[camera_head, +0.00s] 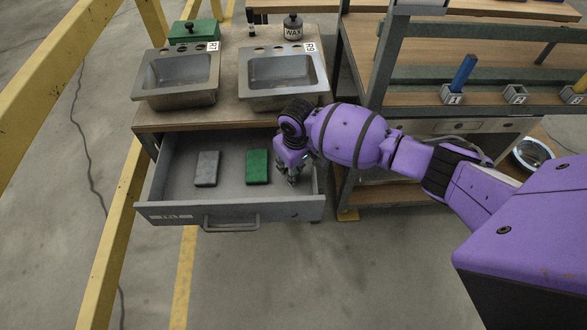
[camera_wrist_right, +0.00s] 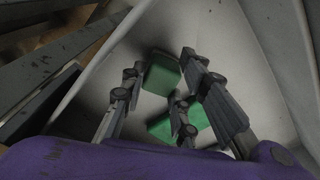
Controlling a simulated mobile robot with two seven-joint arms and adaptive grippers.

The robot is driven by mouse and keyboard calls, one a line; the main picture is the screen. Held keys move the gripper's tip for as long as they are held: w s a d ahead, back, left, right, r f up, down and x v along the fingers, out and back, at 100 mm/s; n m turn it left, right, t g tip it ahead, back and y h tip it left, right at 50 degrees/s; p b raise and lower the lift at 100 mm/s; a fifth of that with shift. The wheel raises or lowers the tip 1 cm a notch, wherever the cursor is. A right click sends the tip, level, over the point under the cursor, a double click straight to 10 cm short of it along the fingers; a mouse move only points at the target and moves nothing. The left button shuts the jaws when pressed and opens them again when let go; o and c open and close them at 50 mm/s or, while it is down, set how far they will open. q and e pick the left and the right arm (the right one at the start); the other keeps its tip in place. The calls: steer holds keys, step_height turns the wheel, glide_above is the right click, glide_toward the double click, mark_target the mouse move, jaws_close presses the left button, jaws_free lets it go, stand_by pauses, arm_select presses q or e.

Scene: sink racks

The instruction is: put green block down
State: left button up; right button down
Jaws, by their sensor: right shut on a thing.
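My right gripper (camera_head: 292,174) points down inside the right end of the open drawer (camera_head: 225,190). In the wrist view its fingers (camera_wrist_right: 165,78) are shut on a green block (camera_wrist_right: 161,74), which sits between the fingertips. This block is hidden behind the gripper in the head view. A second green block (camera_head: 257,166) lies flat on the drawer floor, just left of the gripper. It also shows in the wrist view (camera_wrist_right: 160,129), partly behind a finger. I cannot tell whether the held block touches the drawer floor. My left gripper is not in view.
A grey block (camera_head: 207,168) lies at the drawer's left. Two sinks (camera_head: 178,78) (camera_head: 283,77), a green box (camera_head: 193,32) and a wax container (camera_head: 293,27) stand on the worktop above. A shelf rack with a blue block (camera_head: 463,73) stands at right. The drawer's front middle is bare.

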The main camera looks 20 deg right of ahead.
steer(key=shift+f, duration=0.15)
steer(key=c, duration=1.2)
jaws_free()
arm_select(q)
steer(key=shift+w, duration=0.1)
arm_select(e)
steer(key=shift+r, duration=0.35)
steer(key=r, duration=0.3)
steer(key=r+p, duration=0.1)
steer(key=r, duration=0.2)
steer(key=shift+s+r, duration=0.2)
steer(key=shift+r, duration=0.15)
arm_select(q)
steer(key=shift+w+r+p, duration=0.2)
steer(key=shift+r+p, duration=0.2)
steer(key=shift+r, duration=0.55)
arm_select(e)
steer(key=r, duration=0.5)
steer(key=shift+s, duration=0.3)
